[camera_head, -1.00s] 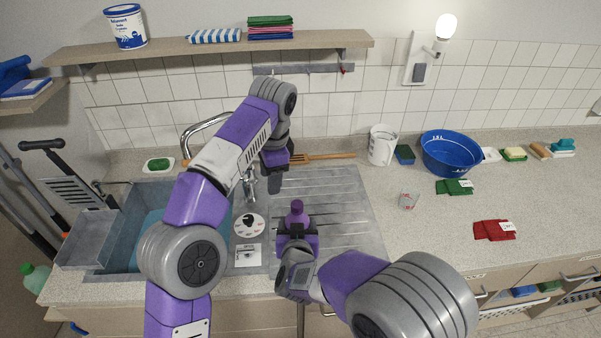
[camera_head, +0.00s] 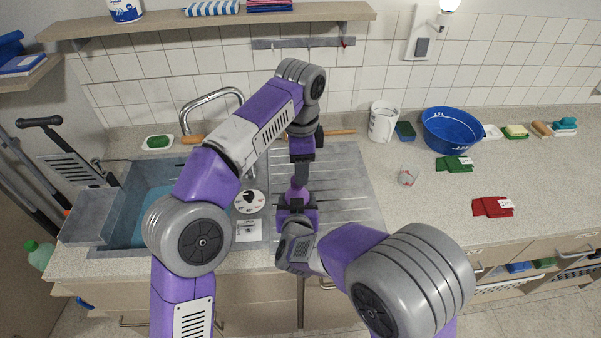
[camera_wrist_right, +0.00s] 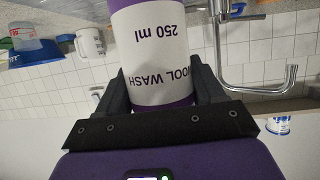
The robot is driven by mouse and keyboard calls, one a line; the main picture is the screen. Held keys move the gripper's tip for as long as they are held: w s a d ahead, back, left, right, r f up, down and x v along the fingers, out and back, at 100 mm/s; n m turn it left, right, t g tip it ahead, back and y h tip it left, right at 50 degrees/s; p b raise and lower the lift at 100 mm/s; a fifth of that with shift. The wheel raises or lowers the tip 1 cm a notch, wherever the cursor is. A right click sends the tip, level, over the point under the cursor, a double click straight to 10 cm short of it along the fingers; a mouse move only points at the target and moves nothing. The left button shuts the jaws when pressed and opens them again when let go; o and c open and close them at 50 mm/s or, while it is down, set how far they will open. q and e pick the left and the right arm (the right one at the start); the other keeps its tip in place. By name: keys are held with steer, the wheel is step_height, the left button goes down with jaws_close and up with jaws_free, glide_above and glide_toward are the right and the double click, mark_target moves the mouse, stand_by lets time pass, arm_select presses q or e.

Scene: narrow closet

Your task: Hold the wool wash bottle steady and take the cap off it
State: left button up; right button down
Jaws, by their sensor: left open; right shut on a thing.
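The wool wash bottle (camera_wrist_right: 155,55) fills the upper middle of the right wrist view, with a white label and purple ends. My right gripper (camera_wrist_right: 165,95) is shut on its body. In the head view the bottle's purple top (camera_head: 297,191) shows above my right gripper (camera_head: 296,207), over the ribbed drainer. My left gripper (camera_head: 301,178) points down right above the bottle's top and is open. Its fingers overlap the cap in this view. I cannot tell whether they touch it.
The sink basin (camera_head: 150,205) lies left of the bottle, with a tap (camera_head: 212,97) behind. On the counter to the right are a white jug (camera_head: 382,122), a blue tub (camera_head: 451,130), a small glass (camera_head: 407,177) and red cloths (camera_head: 492,207).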

arm_select(q)
steer(key=shift+f, duration=1.55)
steer(key=shift+c, duration=0.3)
jaws_close()
steer(key=n, duration=0.5)
steer(key=shift+w+a+n, duration=0.1)
steer(key=shift+w+n, duration=0.2)
steer(key=n, duration=0.4)
steer(key=shift+a, duration=0.15)
steer(key=shift+w, duration=0.1)
steer(key=shift+r, duration=0.25)
steer(key=shift+r, duration=0.9)
